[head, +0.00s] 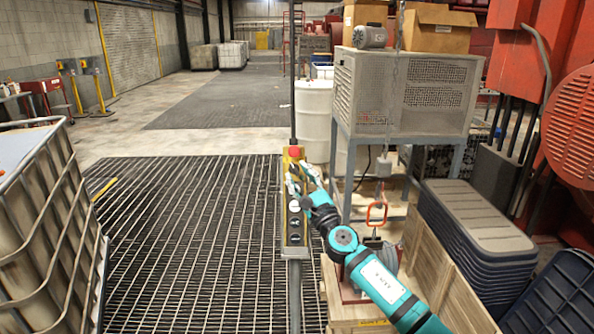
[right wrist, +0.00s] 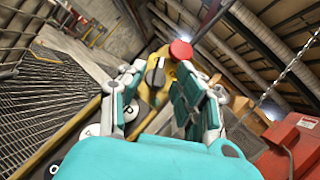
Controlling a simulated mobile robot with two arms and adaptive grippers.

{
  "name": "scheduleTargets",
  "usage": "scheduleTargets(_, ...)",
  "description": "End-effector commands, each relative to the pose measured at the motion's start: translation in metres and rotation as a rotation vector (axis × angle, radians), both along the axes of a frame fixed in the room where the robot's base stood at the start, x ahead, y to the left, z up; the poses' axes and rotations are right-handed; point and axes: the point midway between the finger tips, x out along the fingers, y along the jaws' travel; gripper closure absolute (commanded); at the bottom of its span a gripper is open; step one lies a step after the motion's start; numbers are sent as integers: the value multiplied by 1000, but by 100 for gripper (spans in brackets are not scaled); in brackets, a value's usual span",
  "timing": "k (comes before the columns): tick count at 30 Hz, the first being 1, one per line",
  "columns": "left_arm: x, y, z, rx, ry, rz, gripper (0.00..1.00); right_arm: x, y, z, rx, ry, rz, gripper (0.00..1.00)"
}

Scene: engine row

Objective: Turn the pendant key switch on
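The pendant (head: 284,225) is a tall yellow control box hanging upright on a dark cable, with a red mushroom button (head: 294,151) at its top and several round buttons below. My right gripper (head: 298,178) is at its upper part, just under the red button, and hides some of its face. In the right wrist view, the key switch (right wrist: 155,73), a dark and silver round piece, shows just below the red button (right wrist: 180,50). The two fingers (right wrist: 162,80) stand apart on either side, with a gap between them. Contact cannot be told. My left gripper is out of view.
A caged tank (head: 45,215) stands at the left. A wooden crate (head: 435,265), stacked grey lids (head: 478,215) and a perforated metal cabinet (head: 400,95) crowd the right. The grating floor (head: 190,230) left of the pendant is clear.

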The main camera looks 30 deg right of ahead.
Motion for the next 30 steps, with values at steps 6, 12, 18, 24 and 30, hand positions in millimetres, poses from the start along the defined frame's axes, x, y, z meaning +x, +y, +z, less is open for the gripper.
scheduleTargets(6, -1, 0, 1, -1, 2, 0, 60, 13, -1, 4, 1, 0, 1, 67)
scheduleTargets(12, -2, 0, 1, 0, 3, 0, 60, 13, -1, 4, 0, 1, 2, 67)
scheduleTargets(18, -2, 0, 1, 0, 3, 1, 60, 13, -1, 4, 0, 1, 1, 86)
scheduleTargets(24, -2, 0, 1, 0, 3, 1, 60, 13, -1, 4, 0, 1, 0, 100)
scheduleTargets(30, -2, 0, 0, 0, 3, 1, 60, 13, -1, 4, 3, -1, 0, 100)
